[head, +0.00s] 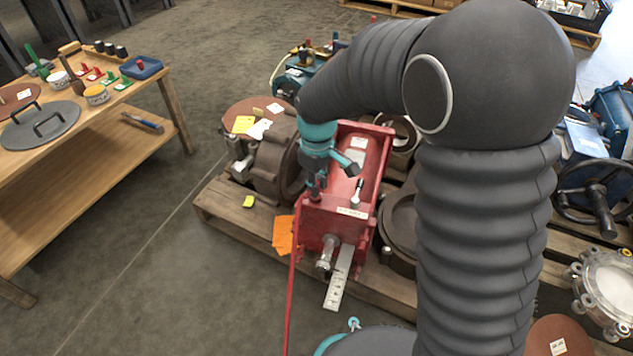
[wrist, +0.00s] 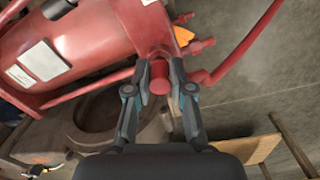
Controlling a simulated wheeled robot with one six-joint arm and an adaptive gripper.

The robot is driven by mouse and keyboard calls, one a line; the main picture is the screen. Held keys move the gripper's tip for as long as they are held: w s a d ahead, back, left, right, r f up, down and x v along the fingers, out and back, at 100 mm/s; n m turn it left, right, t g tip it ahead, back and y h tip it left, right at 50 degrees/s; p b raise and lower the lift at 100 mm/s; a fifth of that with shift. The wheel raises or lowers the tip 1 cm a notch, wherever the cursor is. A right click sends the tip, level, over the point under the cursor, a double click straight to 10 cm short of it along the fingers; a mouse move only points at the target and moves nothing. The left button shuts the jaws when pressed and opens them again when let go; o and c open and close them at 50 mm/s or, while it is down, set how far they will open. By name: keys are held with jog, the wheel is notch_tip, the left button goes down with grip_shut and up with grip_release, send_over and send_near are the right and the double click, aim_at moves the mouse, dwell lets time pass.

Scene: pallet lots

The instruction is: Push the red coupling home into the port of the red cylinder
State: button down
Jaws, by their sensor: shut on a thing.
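The red cylinder (head: 312,212) lies on a wooden pallet, with a rod and a white slotted strip at its near end. It fills the upper left of the wrist view (wrist: 95,45). My gripper (head: 316,190) is at its left side, low and close to the body. In the wrist view my gripper (wrist: 160,76) is shut on the red coupling (wrist: 159,86), whose round end shows between the fingertips. A red hose (wrist: 247,43) runs to the coupling area behind the right finger. The port is hidden, and I cannot tell how deep the coupling sits.
Brown cast housings (head: 272,165) stand close on the left and right of the cylinder. An orange tag (head: 283,236) hangs at the pallet (head: 225,212) edge. A wooden bench (head: 95,140) with tools stands at the left. The floor between bench and pallet is clear.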

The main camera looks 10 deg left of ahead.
jog(key=shift+f+b, duration=0.3)
jog(key=shift+f, duration=0.2)
jog(key=c, duration=0.9)
grip_release()
jog(key=shift+c, duration=0.2)
notch_tip(320, 180, up, 12)
